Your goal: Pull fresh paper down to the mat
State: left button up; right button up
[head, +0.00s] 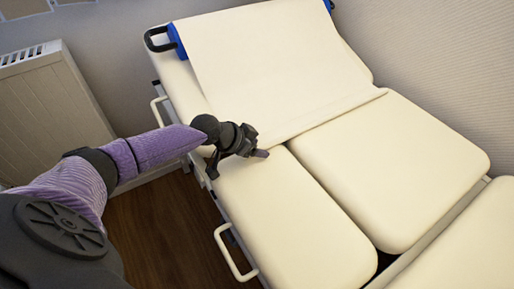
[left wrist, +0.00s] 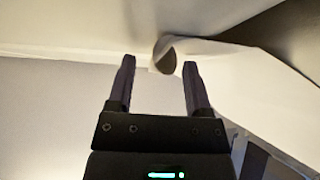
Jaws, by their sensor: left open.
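A cream-white sheet of paper (head: 265,60) hangs from a roll with blue ends (head: 177,41) over the head section of a padded couch. Its free lower edge lies across the couch near the gap between sections, and its lower left corner is close to my left gripper (head: 262,153). In the left wrist view my left gripper (left wrist: 159,66) is open, with a curled white paper end (left wrist: 166,58) showing beyond and between its fingertips. Whether the fingers touch it cannot be told. No separate mat stands out from the cream pads (head: 290,215). My right gripper is not in view.
A radiator (head: 45,115) stands by the wall on the left. The couch has a black bar (head: 158,38) at its head and white side rails (head: 235,252) on its left. The pads below the paper are bare, with gaps between them.

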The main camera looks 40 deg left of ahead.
pick_arm(q)
grip_shut()
dwell(1.4)
